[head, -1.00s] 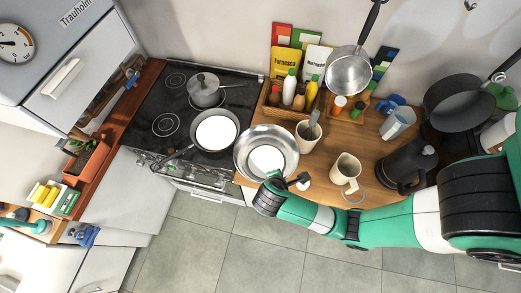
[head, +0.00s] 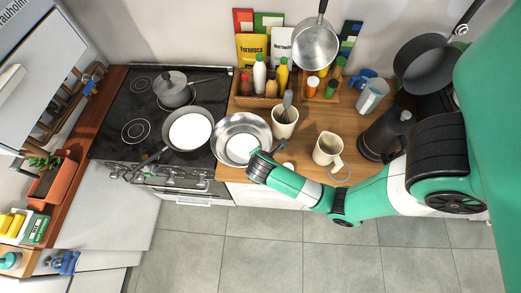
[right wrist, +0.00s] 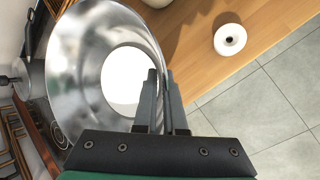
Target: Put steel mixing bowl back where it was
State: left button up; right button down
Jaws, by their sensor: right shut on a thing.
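The steel mixing bowl (head: 226,128) is shiny and wide, with a bright white round area at its bottom. In the head view it is by the counter's front left edge, just right of the stove. My right gripper (head: 253,154) is at its near right rim. In the right wrist view, the two fingers (right wrist: 162,85) are shut on the rim of the bowl (right wrist: 73,65), one on each side of the wall. I cannot tell whether the bowl rests on the counter or is slightly above it. My left gripper is out of view.
The black stove (head: 117,118) holds a frying pan (head: 190,132) close left of the bowl and a lidded pot (head: 172,90). A mug with a utensil (head: 285,122) stands close right, a cream jug (head: 328,150) farther right. A hanging saucepan (head: 315,45) is above the counter's back.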

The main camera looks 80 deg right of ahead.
jog(key=x, duration=0.3)
jog(key=shift+w+d, duration=0.2)
jog(key=shift+d, duration=0.05)
jog(key=shift+w+d+f, duration=0.1)
jog(key=shift+d+f, duration=0.05)
jog(key=shift+f, duration=1.75)
jog(key=c, duration=1)
grip_release()
jog(key=shift+r, duration=0.35)
jog(key=p+v, duration=0.1)
jog(key=v, duration=1)
jog(key=shift+a+r, duration=0.2)
jog(key=shift+a, duration=0.1)
